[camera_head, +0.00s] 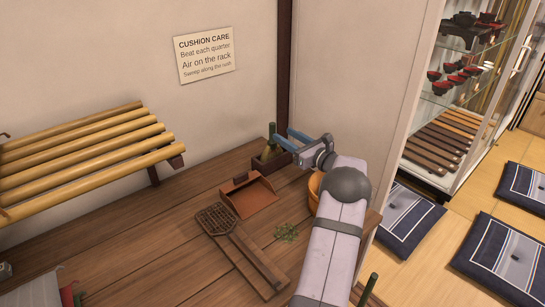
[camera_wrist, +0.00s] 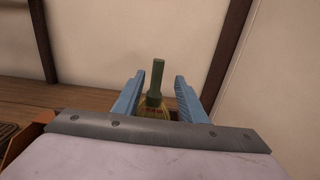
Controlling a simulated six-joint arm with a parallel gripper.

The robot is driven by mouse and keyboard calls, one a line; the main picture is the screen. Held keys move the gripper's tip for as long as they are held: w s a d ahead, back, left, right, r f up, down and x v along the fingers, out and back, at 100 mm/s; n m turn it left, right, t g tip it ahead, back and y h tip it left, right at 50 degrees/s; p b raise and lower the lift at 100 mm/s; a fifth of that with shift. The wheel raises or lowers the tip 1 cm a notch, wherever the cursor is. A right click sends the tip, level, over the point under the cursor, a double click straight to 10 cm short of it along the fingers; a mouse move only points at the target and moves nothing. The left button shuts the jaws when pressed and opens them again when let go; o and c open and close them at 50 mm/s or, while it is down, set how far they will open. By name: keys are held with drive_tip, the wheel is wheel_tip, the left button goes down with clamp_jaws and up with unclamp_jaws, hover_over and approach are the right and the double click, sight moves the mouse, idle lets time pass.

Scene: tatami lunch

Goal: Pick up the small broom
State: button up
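The small broom has a dark green handle (camera_head: 271,131) and stands upright at the back of the wooden table, near the wall corner. In the wrist view the handle (camera_wrist: 156,80) rises between the two blue fingers, with yellowish bristles below it. My gripper (camera_head: 283,136) is open, with a finger to each side of the handle and visible gaps between. In the wrist view my gripper (camera_wrist: 157,84) shows nothing clamped. The bristle ends are hidden behind my wrist.
A dark wooden box (camera_head: 259,165) is at the broom's foot. A reddish-brown dustpan (camera_head: 250,196), a slatted beater (camera_head: 217,221) and green sprigs (camera_head: 286,232) lie on the table. An orange tub (camera_head: 314,187) is partly behind my arm. A bamboo rack (camera_head: 85,155) stands left.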

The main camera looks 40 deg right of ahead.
sight(274, 129)
drive_tip(key=shift+w+a+p, duration=0.15)
drive_tip(key=shift+w+p, duration=0.15)
drive_tip(key=shift+w, duration=1)
drive_tip(key=shift+w+a+p, duration=0.1)
drive_tip(key=shift+w+p, duration=0.2)
drive_tip(key=shift+w, duration=2.05)
clamp_jaws()
